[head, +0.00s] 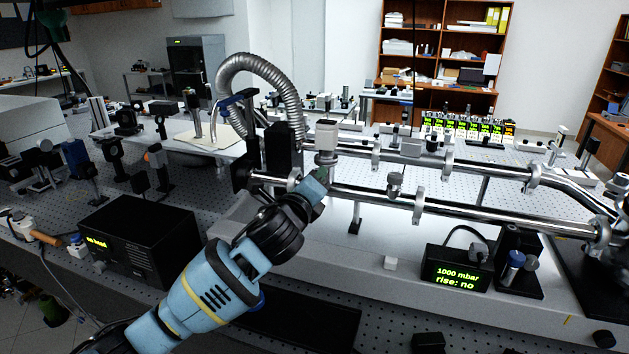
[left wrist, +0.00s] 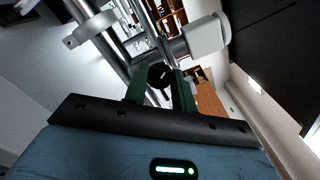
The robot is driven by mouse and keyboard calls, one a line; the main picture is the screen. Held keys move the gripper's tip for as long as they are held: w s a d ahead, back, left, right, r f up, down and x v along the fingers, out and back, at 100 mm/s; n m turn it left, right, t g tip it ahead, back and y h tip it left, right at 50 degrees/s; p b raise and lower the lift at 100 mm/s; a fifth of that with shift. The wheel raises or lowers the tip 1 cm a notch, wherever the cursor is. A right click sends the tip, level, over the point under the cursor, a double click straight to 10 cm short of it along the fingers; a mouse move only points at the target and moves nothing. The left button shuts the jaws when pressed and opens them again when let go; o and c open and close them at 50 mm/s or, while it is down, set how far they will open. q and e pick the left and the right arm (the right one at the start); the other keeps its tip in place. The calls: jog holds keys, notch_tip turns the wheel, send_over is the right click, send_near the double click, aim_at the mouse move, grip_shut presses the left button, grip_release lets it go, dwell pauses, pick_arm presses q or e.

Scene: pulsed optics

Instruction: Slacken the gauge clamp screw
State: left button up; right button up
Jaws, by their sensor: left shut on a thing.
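The gauge (head: 326,138) is a pale cylinder standing upright on the steel vacuum tube (head: 400,199). In the left wrist view the gauge (left wrist: 207,34) shows as a white block at the upper right. My left gripper (head: 320,176) is just below the gauge, at its joint with the tube. In the left wrist view its green fingers (left wrist: 160,78) are closed around a dark round knob, the gauge clamp screw (left wrist: 159,74). The clamp itself is mostly hidden by the gripper in the head view. My right gripper is not in view.
A display box (head: 457,268) reads "1000 mbar, rise: no". A black box (head: 140,238) stands left of my arm. A ribbed metal hose (head: 250,65) arches behind the gripper.

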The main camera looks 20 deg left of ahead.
pick_arm(q)
jog(key=n, duration=2.7)
jog(key=shift+d+f, duration=0.1)
jog(key=shift+f, duration=0.05)
jog(key=shift+n, duration=0.3)
jog(key=o, duration=1)
jog(key=shift+s, duration=0.1)
